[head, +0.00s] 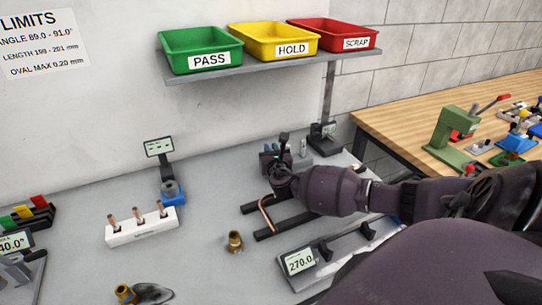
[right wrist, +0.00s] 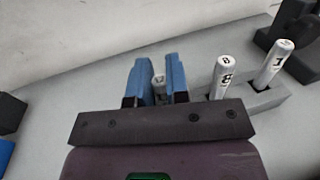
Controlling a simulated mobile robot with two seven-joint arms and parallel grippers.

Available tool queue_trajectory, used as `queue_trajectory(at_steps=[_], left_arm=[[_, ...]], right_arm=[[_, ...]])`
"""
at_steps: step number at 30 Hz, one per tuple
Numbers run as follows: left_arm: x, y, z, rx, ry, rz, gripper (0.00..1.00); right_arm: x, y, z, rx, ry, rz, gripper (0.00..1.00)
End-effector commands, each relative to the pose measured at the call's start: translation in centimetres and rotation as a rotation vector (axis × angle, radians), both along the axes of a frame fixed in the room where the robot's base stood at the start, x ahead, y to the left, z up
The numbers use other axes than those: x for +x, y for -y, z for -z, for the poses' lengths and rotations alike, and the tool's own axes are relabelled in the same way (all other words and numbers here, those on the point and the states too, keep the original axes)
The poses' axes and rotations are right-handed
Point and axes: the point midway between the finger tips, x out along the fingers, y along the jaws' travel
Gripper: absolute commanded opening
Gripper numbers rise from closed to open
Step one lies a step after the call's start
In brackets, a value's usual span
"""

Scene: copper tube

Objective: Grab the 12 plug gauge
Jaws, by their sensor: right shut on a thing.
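My right gripper (head: 284,150) is over the plug gauge block at the back of the bench. In the right wrist view its blue fingers (right wrist: 159,85) are shut on a plug gauge (right wrist: 158,80), which stands upright between them. That gauge's number is too small to read. A silver gauge marked 8 (right wrist: 224,78) and another whose mark begins with 1 (right wrist: 273,64) stand beside it in the grey block (right wrist: 262,100). In the head view one silver gauge (head: 303,147) shows right of the gripper. My left gripper is out of view.
A bent copper tube (head: 266,215) lies at the dark rails (head: 285,226) in front of my right gripper. A 270.0 display (head: 300,261) stands nearer. A white block (head: 142,227) holds copper pins. Green (head: 200,48), yellow and red bins sit on a shelf above.

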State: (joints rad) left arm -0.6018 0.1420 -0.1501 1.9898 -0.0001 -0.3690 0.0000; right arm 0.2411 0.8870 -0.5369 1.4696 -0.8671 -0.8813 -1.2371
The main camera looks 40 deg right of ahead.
Motion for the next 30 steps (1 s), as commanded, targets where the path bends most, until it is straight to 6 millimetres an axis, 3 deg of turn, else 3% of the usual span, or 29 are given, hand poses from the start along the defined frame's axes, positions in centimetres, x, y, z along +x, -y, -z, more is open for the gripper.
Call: queue_trajectory(at_steps=[18,30], left_arm=[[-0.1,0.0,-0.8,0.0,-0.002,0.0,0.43],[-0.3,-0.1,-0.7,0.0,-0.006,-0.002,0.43]], right_arm=[[0.0,0.0,-9.1,-0.001,0.002,-0.001,0.0],[0.0,0.0,-10.0,-0.001,0.001,0.0,0.0]])
